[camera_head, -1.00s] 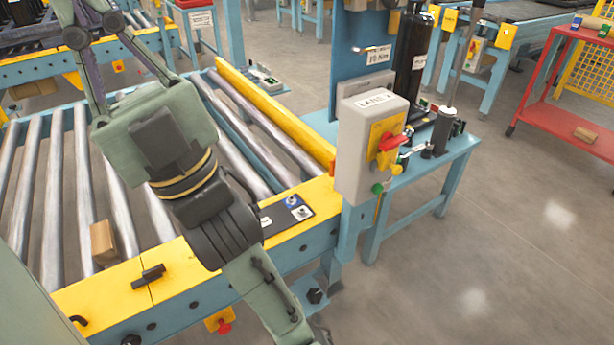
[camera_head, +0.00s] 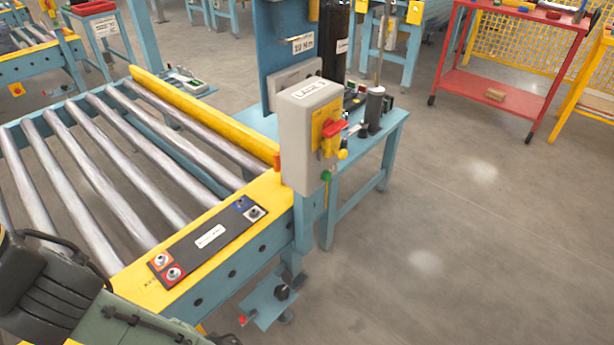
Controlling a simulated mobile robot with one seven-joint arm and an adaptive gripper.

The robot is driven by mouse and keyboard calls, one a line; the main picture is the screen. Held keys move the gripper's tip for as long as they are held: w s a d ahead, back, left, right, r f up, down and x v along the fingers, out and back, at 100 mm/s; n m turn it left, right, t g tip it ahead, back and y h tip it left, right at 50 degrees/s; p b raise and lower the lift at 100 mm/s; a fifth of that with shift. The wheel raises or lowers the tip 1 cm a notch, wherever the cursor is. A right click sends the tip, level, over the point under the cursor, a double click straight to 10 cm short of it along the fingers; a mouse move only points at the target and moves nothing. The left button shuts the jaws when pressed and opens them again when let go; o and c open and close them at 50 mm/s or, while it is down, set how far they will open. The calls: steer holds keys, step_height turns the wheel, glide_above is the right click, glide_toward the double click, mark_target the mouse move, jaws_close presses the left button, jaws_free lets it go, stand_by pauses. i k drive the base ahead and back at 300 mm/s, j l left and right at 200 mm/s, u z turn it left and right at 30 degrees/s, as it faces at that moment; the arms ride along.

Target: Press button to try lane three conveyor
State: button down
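A grey control box (camera_head: 300,145) with a label that seems to read "LANE 3" stands on a post at the conveyor's right corner. Its right face has a yellow plate (camera_head: 319,128) with a red rotary handle (camera_head: 334,129). A green button (camera_head: 326,176) sits low on that face, and a small yellow knob (camera_head: 342,155) is beside it. My gripper is out of view; only arm links show at lower left.
The roller conveyor (camera_head: 120,165) fills the left side, with a yellow guide bar (camera_head: 190,115). A blue bench (camera_head: 385,130) with tools stands behind the box. A red cart (camera_head: 500,85) is at upper right. The floor (camera_head: 450,240) at right is clear.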

mark_target(326, 175)
steer(key=k+l+u, duration=0.2)
steer(key=k, duration=0.4)
steer(key=u, duration=1.45)
steer(key=z, duration=1.65)
